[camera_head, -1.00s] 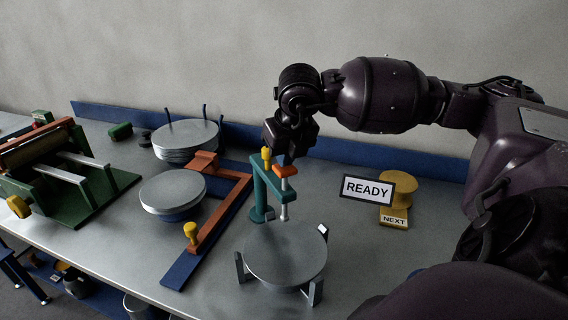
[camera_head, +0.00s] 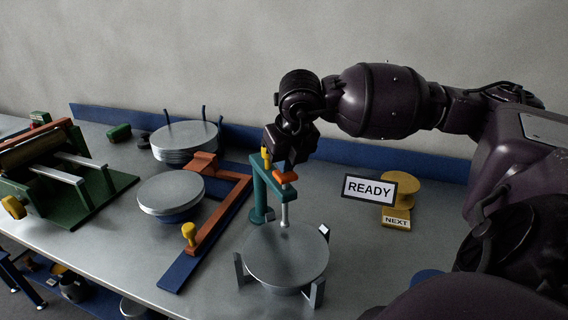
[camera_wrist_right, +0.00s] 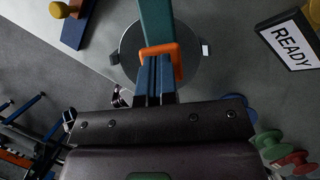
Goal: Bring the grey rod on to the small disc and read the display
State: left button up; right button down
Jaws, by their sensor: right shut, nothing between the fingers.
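The grey rod (camera_head: 285,213) hangs upright from a teal stand (camera_head: 258,190), under an orange piece (camera_head: 285,177). Its lower end shows at the far rim of the round grey disc (camera_head: 286,258) on a legged support; I cannot tell if it touches. The display (camera_head: 369,188) reads READY. My right gripper (camera_head: 291,161) is shut and empty, just above the orange piece. In the right wrist view its fingers (camera_wrist_right: 155,82) overlap the orange piece (camera_wrist_right: 162,50); contact is unclear. My left gripper is not in view.
A yellow spool-shaped piece (camera_head: 403,193) stands behind a NEXT block (camera_head: 396,221), right of the display. Stacked grey discs (camera_head: 185,137) and another disc pile (camera_head: 170,192) stand left, beside an orange bracket (camera_head: 228,208). A green roller machine (camera_head: 75,195) is far left.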

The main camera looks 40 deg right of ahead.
jog(key=shift+f+b, duration=0.85)
jog(key=shift+f, duration=0.2)
dwell(0.4)
jog(key=shift+r+p, duration=1)
jog(key=shift+r, duration=1.7)
jog(key=shift+r+p, duration=0.35)
jog(key=shift+r, duration=0.75)
notch_tip(320, 180, up, 2)
jog(key=shift+r+p, duration=0.25)
jog(key=shift+p, duration=0.25)
